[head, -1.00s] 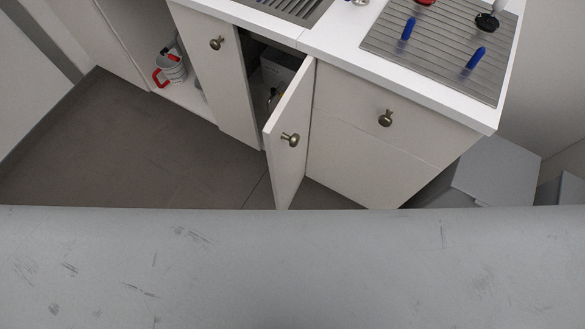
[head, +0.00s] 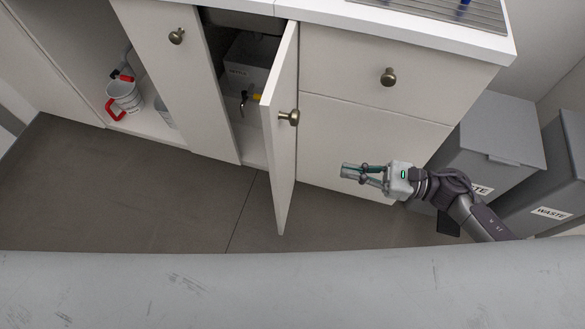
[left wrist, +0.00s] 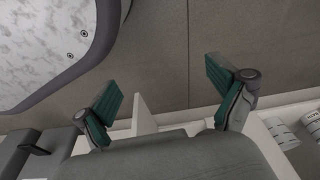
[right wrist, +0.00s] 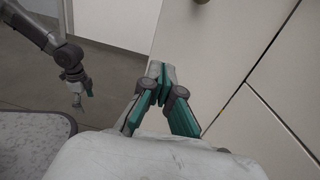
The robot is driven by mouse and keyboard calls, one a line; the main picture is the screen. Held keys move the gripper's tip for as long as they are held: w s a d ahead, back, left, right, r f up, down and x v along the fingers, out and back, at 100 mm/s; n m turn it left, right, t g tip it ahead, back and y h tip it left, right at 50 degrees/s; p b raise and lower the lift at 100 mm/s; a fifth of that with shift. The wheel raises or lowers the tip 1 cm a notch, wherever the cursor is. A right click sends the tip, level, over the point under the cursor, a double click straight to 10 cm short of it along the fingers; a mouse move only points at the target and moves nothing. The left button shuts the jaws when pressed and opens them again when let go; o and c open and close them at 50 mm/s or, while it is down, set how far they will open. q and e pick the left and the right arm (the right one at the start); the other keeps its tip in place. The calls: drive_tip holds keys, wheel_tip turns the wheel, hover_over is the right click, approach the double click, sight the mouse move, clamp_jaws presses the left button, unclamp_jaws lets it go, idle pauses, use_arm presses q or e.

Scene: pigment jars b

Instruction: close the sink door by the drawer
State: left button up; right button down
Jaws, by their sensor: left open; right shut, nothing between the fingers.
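The white sink door (head: 282,160) stands ajar in the head view, swung out from the cabinet left of the drawer (head: 345,62). Its round brass knob (head: 290,117) faces right. My right gripper (head: 347,172) is shut and empty, right of the door's outer face and pointing left toward it, with a gap between in the head view. In the right wrist view its fingertips (right wrist: 160,85) are together in front of the pale door panel (right wrist: 225,60). My left gripper (left wrist: 165,95) is open and empty in the left wrist view; the head view does not show it.
Grey waste bins (head: 495,135) stand right of the cabinet, beside my right arm. An open compartment at left holds a white bucket with a red handle (head: 124,96). Inside the sink cabinet is a grey box (head: 248,62). The floor (head: 130,190) at left is clear.

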sight(276, 158)
drive_tip(key=p+x, duration=0.1)
drive_tip(key=x, duration=0.5)
drive_tip(key=p+x, duration=0.1)
drive_tip(key=x, duration=0.5)
drive_tip(key=shift+s+a+r, duration=0.1)
drive_tip(key=shift+a+r, duration=0.15)
drive_tip(key=shift+a, duration=0.1)
use_arm(q)
drive_tip(key=s+f, duration=0.4)
drive_tip(key=s, duration=0.1)
drive_tip(key=shift+a+f, duration=0.25)
drive_tip(key=shift+a, duration=0.1)
use_arm(e)
drive_tip(key=shift+a+f, duration=0.1)
drive_tip(key=shift+a, duration=0.55)
drive_tip(key=shift+a, duration=0.1)
